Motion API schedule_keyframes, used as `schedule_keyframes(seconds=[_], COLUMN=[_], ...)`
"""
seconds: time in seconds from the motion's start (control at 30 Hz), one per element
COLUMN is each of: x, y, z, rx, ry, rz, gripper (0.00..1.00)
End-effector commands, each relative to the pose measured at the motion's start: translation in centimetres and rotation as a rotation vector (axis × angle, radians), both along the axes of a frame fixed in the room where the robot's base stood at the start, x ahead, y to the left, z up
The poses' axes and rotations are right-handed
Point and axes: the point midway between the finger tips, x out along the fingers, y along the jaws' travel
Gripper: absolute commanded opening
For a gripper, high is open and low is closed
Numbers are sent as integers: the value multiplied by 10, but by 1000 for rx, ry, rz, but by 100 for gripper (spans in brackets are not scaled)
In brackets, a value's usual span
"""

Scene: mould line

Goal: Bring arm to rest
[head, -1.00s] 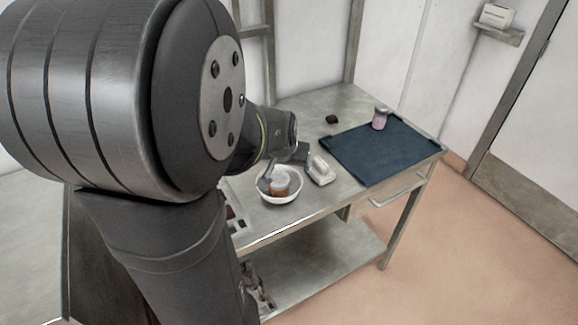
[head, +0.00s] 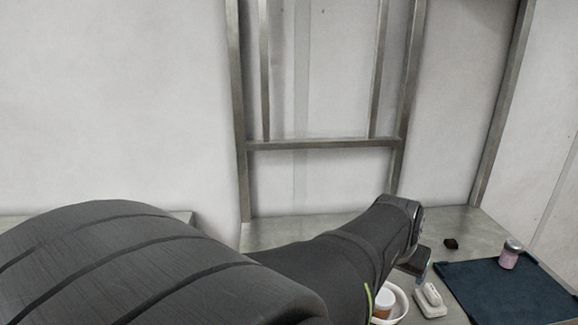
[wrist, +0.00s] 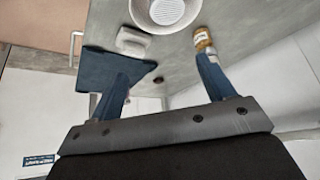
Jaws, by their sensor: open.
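My gripper (head: 415,265) is at the end of my dark arm, low at the right of the head view, above the bench. In the wrist view its two blue-grey fingers (wrist: 162,68) are spread wide with nothing between them. A white bowl (head: 403,306) stands on the bench, partly hidden by my arm; it also shows at the top edge of the wrist view (wrist: 141,16). A white block-like object (head: 431,300) lies right of the bowl.
A dark blue mat (head: 500,290) bears a pink jar (head: 510,254). A small dark piece (head: 451,243) lies behind the mat. An amber jar (wrist: 203,40) shows near the right fingertip in the wrist view. A metal frame (head: 320,144) stands at the back.

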Motion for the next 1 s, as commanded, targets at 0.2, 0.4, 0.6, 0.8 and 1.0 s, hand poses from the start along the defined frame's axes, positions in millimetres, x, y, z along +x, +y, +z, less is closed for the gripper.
schedule_keyframes(seconds=[0.2,0.4,0.6,0.8,1.0], x=[1,7,18,28,38], y=[-1,-7,-16,-26,-36], z=[-2,-17,-44,-69,-91], rx=[0,2,3,2,1], ry=[0,2,4,4,3], rz=[0,0,-1,-1,-1], gripper=[75,75,75,75,75])
